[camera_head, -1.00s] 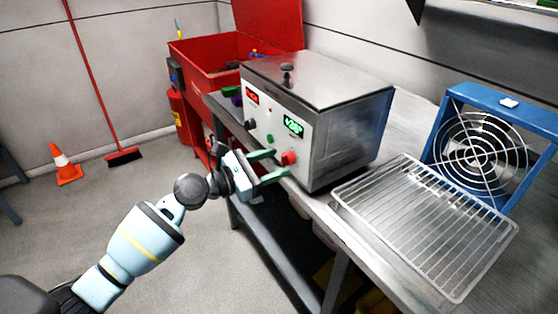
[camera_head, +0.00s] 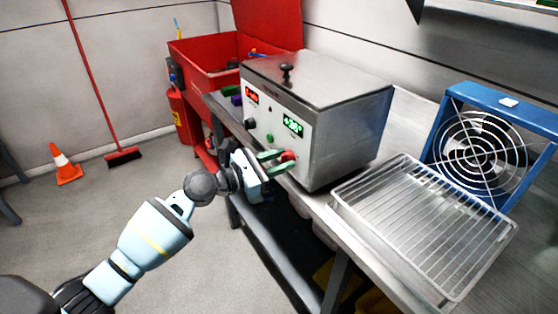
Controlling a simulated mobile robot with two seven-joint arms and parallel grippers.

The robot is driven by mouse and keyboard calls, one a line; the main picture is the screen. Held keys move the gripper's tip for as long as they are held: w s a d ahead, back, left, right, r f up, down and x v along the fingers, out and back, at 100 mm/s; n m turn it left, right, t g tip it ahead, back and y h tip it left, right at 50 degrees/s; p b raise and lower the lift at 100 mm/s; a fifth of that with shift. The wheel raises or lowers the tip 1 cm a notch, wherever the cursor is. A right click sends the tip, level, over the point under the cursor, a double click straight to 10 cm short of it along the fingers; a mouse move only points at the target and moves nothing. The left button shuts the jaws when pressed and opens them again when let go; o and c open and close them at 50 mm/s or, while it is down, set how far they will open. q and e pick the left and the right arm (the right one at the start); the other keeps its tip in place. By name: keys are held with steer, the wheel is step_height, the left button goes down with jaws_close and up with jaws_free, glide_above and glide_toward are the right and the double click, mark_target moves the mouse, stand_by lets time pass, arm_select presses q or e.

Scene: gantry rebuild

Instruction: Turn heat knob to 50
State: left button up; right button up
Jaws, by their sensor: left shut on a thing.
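The heater is a steel box (camera_head: 335,130) with a lid and a pale front panel, standing on the metal bench. The panel carries a red display (camera_head: 252,93), a green display (camera_head: 293,124) that seems to read about +28°, a black knob (camera_head: 250,124) and a small green button (camera_head: 269,138). A red knob (camera_head: 289,156) sits at the panel's lower right. My left gripper (camera_head: 282,160) has its green fingers around the red knob, shut on it, and partly hides it. My right gripper is not in view.
A wire rack on a tray (camera_head: 425,225) lies on the bench right of the heater, with a blue framed fan (camera_head: 480,145) behind it. A red bin (camera_head: 205,68) stands behind left. An orange cone (camera_head: 66,166) and a red broom (camera_head: 122,156) are at far left.

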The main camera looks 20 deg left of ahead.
arm_select(q)
steer(key=m+y+b, duration=0.1)
steer(key=m+b, duration=0.1)
steer(key=m, duration=1.1)
steer(key=m+y+b, duration=0.1)
steer(key=m+b, duration=0.1)
steer(key=m, duration=1.1)
steer(key=shift+s+d+f+t, duration=0.1)
steer(key=shift+s+d+t, duration=0.05)
steer(key=shift+t, duration=0.25)
steer(key=m, duration=0.3)
steer(key=shift+m, duration=0.4)
steer(key=m, duration=0.4)
steer(key=shift+t, duration=0.4)
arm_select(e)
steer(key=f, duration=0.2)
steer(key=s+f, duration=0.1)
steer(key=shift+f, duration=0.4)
arm_select(q)
steer(key=shift+m, duration=0.4)
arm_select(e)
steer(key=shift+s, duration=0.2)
